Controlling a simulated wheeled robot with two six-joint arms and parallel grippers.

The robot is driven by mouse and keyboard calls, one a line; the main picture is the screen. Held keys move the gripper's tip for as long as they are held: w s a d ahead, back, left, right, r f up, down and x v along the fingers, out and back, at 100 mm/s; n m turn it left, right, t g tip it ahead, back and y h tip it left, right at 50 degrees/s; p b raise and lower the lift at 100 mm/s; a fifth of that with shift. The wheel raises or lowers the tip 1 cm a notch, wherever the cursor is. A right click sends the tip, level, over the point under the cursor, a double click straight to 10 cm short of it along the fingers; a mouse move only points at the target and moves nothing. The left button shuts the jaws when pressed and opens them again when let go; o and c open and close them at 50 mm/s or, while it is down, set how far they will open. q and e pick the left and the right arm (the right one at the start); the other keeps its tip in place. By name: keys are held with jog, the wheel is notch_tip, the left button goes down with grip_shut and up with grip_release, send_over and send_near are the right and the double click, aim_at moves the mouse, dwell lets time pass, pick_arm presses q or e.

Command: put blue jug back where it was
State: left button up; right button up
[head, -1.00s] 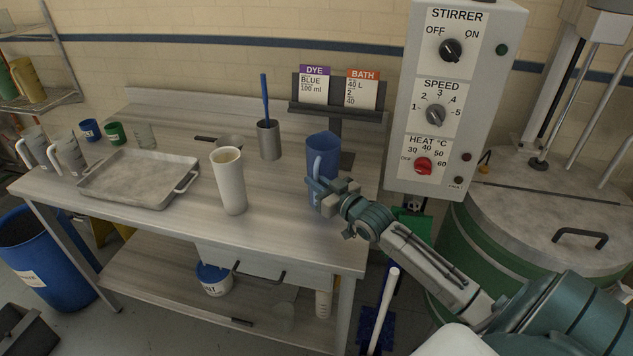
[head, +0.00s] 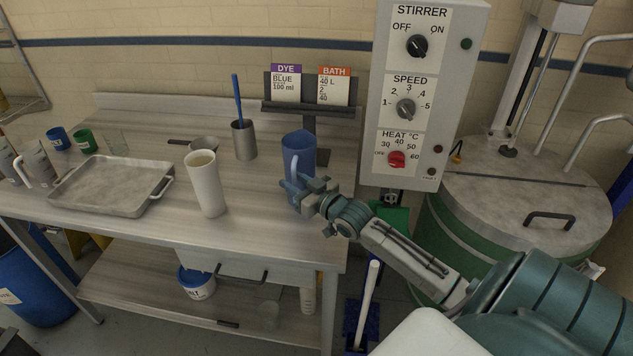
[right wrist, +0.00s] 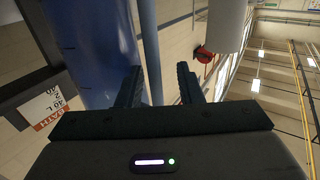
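The blue jug (head: 297,148) stands upright near the right end of the steel bench, with its handle turned toward me. My right gripper (head: 307,190) is at the handle, in front of the jug's lower part. In the right wrist view the jug's blue body (right wrist: 93,50) fills the upper left. Its handle bar (right wrist: 150,45) runs down between the two fingers of my right gripper (right wrist: 160,88). The fingers are apart, with a gap between the handle and the right finger. The jug's base is partly hidden by the gripper. My left gripper is not in view.
A tall white jug (head: 206,184) stands left of the blue jug. Behind are a steel cup (head: 244,142) and a card stand (head: 310,108). A tray (head: 111,186) lies at left. The control box (head: 424,90) hangs close on the right. Bare bench lies between both jugs.

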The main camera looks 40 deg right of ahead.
jog(key=s+p, duration=0.3)
jog(key=p, duration=0.2)
jog(key=s+p, duration=0.2)
jog(key=p, duration=0.1)
jog(key=shift+s+d+r, duration=0.3)
jog(key=shift+r, duration=0.05)
jog(key=shift+s+d+f+p, duration=0.1)
jog(key=shift+s+p, duration=0.2)
jog(key=shift+s, duration=0.65)
jog(key=shift+s+d+f+p, duration=0.15)
jog(key=shift+s+p, duration=0.15)
jog(key=shift+s, duration=0.7)
jog(key=shift+s+d+f+p, duration=0.1)
jog(key=shift+s+p, duration=0.2)
jog(key=shift+s, duration=0.65)
